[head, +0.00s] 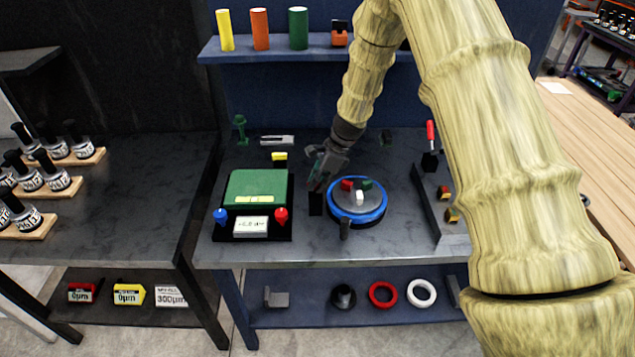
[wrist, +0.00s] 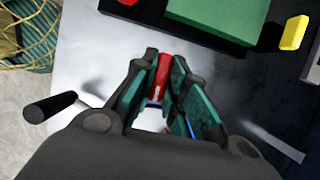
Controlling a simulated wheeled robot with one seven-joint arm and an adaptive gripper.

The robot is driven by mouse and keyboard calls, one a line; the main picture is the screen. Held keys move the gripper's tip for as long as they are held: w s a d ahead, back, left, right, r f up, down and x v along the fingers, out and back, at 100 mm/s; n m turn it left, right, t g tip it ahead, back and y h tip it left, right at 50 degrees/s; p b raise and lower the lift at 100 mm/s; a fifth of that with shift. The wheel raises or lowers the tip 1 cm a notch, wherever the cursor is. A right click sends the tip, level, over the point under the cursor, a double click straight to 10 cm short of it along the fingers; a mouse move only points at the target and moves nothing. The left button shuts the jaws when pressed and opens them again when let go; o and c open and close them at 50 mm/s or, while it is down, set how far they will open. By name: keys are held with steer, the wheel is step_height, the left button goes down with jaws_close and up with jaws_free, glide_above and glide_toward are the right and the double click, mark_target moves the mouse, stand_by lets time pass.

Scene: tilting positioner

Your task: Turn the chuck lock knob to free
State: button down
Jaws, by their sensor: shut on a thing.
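The positioner's round table with a blue rim (head: 381,213) stands on the bench, with red, green and white pieces on top. My gripper (head: 319,182) is at its left side, just above a small dark upright block (head: 315,204). In the wrist view my gripper (wrist: 160,72) has its teal-padded fingers on either side of a red knob (wrist: 162,78) with a pale line on it. The fingers are shut on this knob. They hide it in the head view and cover part of it in the wrist view. I cannot read any lock or free marking.
A green-topped box (head: 258,188) stands close to the left, with a yellow block (head: 279,156) behind it. A black handle (head: 344,229) sticks out at the table's front, also in the wrist view (wrist: 50,106). A dark rack (head: 432,205) stands to the right.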

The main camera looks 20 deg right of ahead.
steer(key=shift+w+n, duration=0.1)
steer(key=shift+n, duration=0.2)
steer(key=n+g, duration=0.1)
steer(key=n, duration=0.2)
steer(key=shift+w+n+g+b, duration=0.1)
steer(key=shift+n+g+b, duration=0.2)
steer(key=n, duration=0.2)
steer(key=n+g+b, duration=0.1)
steer(key=n, duration=0.1)
steer(key=shift+w+n+g+h, duration=0.1)
steer(key=shift+n+g+h, duration=0.2)
steer(key=n+g+h+b, duration=0.1)
steer(key=n, duration=0.3)
steer(key=shift+w, duration=0.1)
steer(key=shift+a+n+g+h+b, duration=0.1)
steer(key=shift+n+g+h+b, duration=0.25)
steer(key=shift+n, duration=0.9)
steer(key=shift+a+n+g+h+b, duration=0.1)
steer(key=shift+n+g+h+b, duration=0.25)
steer(key=shift+n, duration=0.9)
steer(key=c, duration=1.4)
jaws_free()
steer(key=shift+c, duration=0.2)
